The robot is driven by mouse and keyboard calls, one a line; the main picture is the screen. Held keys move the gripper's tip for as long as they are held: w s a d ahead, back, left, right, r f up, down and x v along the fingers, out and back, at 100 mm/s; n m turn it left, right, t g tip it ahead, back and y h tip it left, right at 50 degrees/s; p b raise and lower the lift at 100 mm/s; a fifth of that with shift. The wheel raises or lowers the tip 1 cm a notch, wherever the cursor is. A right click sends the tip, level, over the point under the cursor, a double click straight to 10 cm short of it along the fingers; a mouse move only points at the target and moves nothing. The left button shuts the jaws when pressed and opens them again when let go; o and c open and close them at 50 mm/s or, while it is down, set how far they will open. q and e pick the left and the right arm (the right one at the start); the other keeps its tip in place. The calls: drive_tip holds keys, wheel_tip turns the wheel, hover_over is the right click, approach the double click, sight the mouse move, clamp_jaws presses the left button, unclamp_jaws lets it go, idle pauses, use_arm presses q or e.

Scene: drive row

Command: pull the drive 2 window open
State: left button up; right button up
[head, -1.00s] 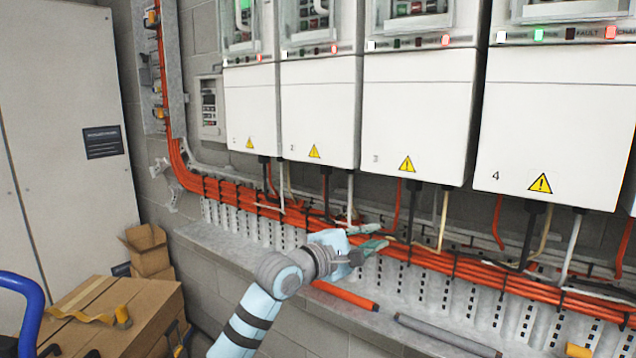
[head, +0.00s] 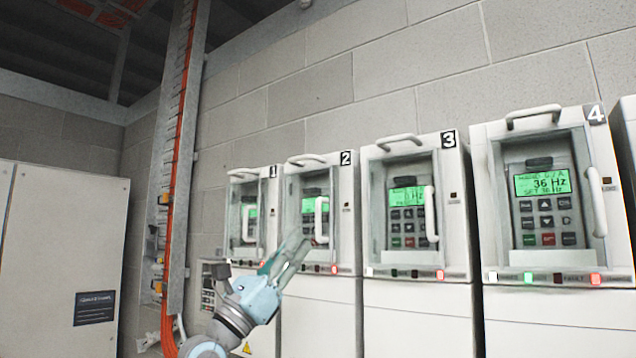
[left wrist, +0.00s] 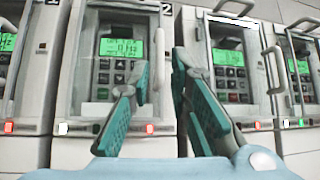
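Drive 2 (head: 345,235) is a white wall unit with a recessed window, a green display and a keypad. Its number plate shows top right. Its window (head: 310,203) looks shut, with a pale upright handle (head: 321,218) on the right side. My left gripper (head: 296,250) is in front of the lower left part of drive 2, pointing up. Drive 2's display (left wrist: 122,48) shows behind the left finger; the fingers hide part of that front. My right gripper is not in view.
Drive 1 (head: 252,215) stands close on the left, drive 3 (head: 455,240) and drive 4 (head: 600,260) on the right, each with its own handle. A cable riser (head: 170,200) and a grey cabinet (head: 60,260) are further left.

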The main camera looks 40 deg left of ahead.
sight(318, 237)
use_arm(q)
drive_tip(key=p+x, duration=0.3)
drive_tip(key=x, duration=0.6)
drive_tip(key=shift+w+d+r+p, duration=0.2)
drive_tip(key=shift+w+p, duration=0.1)
drive_tip(key=shift+p, duration=0.1)
drive_tip(key=shift+s+a, duration=0.1)
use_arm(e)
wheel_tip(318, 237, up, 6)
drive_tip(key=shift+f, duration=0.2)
use_arm(q)
clamp_jaws()
